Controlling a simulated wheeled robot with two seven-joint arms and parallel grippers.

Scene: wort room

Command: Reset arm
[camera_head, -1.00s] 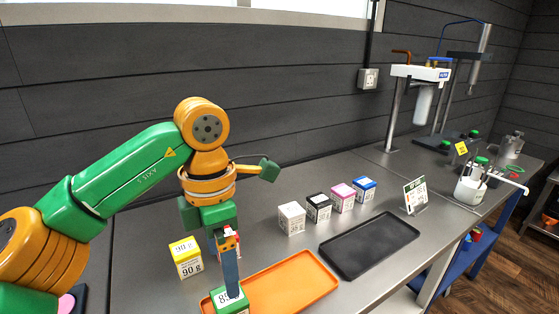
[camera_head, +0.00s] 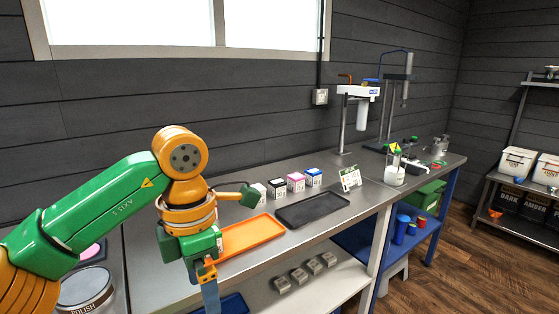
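My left gripper (camera_head: 211,297) hangs pointing down at the lower middle left, in front of the bench's front edge in the picture. Its blue-grey finger part reaches toward the bottom of the frame. It is seen edge-on, so the gap between the fingers does not show, and no held object is visible. My green and orange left arm comes in from the left and covers part of the bench. My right gripper is not in view. An orange tray (camera_head: 262,235) lies on the bench just right of the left wrist, partly hidden by it.
A black tray (camera_head: 313,210) lies right of the orange one. Several small boxes, including a blue one (camera_head: 314,177), stand behind it beside a sign card (camera_head: 350,179). Grey blocks (camera_head: 300,274) sit on the lower shelf. A round tin (camera_head: 85,290) is at lower left. Floor at right is clear.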

